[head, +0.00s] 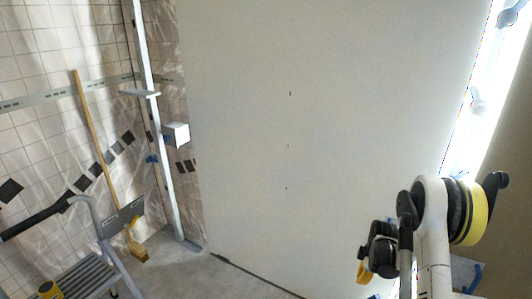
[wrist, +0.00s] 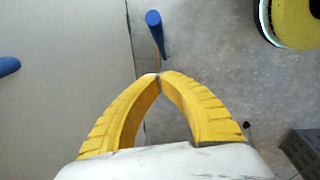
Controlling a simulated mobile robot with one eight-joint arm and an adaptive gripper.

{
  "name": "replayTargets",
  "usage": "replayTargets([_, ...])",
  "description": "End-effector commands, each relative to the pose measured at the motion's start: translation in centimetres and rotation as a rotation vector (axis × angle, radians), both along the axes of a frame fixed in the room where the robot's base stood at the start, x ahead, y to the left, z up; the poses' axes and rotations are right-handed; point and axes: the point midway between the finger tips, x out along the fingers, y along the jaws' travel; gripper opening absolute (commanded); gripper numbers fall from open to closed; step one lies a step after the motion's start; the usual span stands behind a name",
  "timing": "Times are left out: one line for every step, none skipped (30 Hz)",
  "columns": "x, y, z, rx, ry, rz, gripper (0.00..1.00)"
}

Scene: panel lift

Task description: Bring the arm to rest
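My arm (head: 432,240) stands at the right of the head view, folded upright with white links and black and yellow joints. My gripper (wrist: 161,75) has two yellow ribbed fingers whose tips meet in the wrist view, with nothing between them. Part of its yellow fingers shows low beside the arm in the head view (head: 364,272). The gripper points down towards the grey floor and touches nothing that I can see. A large pale panel (head: 320,130) stands upright behind the arm; it also fills the left of the wrist view (wrist: 60,70).
A blue-ended rod (wrist: 155,22) lies just beyond the fingertips in view; its height is unclear. Another blue end (wrist: 8,66) is at the left. Bare floor (head: 185,270) lies between.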

Motion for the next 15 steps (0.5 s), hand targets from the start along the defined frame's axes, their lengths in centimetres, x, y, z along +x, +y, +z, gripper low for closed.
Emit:
replayTargets([0.2, 0.6, 2.1, -0.003, -0.01, -0.024, 0.0])
replayTargets([0.4, 1.0, 3.5, -0.005, -0.018, -0.044, 0.0])
replayTargets([0.6, 1.7, 5.7, -0.006, -0.031, -0.076, 0.0])
replayTargets([0.6, 2.2, 7.4, -0.008, -0.042, -0.103, 0.0])
replayTargets([0.6, 2.8, 9.1, -0.009, -0.053, -0.133, 0.0])
replayTargets([0.5, 3.7, 11.5, -0.008, -0.069, -0.172, 0.0])
replayTargets([0.4, 4.3, 13.2, -0.007, -0.083, -0.203, 0.0])
replayTargets([0.1, 5.0, 14.9, -0.005, -0.095, -0.233, 0.0])
replayTargets([-0.3, 5.8, 17.0, -0.002, -0.112, -0.272, 0.0])
replayTargets([-0.6, 6.5, 18.5, 0.002, -0.125, -0.302, 0.0])
replayTargets([-1.0, 7.2, 20.0, 0.006, -0.139, -0.331, 0.0])
replayTargets([-1.7, 8.1, 21.9, 0.012, -0.156, -0.371, 0.0])
replayTargets([-2.3, 8.8, 23.3, 0.017, -0.169, -0.4, 0.0])
replayTargets([-2.9, 9.5, 24.6, 0.023, -0.182, -0.428, 0.0])
replayTargets([-3.8, 10.4, 26.2, 0.032, -0.2, -0.467, 0.0])
